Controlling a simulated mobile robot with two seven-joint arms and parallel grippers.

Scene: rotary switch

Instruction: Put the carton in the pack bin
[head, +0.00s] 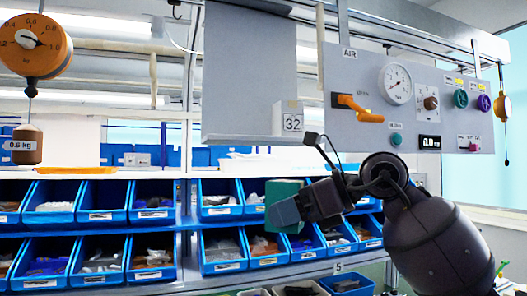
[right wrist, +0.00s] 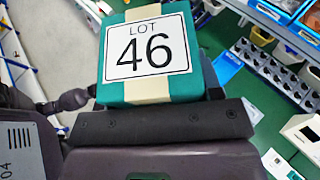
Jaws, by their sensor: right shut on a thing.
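The carton (head: 284,191) is a teal box with a cream tape band. In the right wrist view the carton (right wrist: 150,50) shows a white label reading LOT 46. My right gripper (head: 292,207) is shut on it and holds it up in front of the blue parts bins. In the right wrist view the dark gripper body (right wrist: 160,120) covers the carton's lower part. My left gripper is not in the head view. I cannot tell which container is the pack bin.
Blue parts bins (head: 153,203) fill the rack behind. A grey control panel (head: 345,70) with an orange handle (head: 357,107) hangs above my right arm. A white box marked 32 (head: 288,119) sits just above the carton. A blue bin (head: 347,286) stands low, near a label 5.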

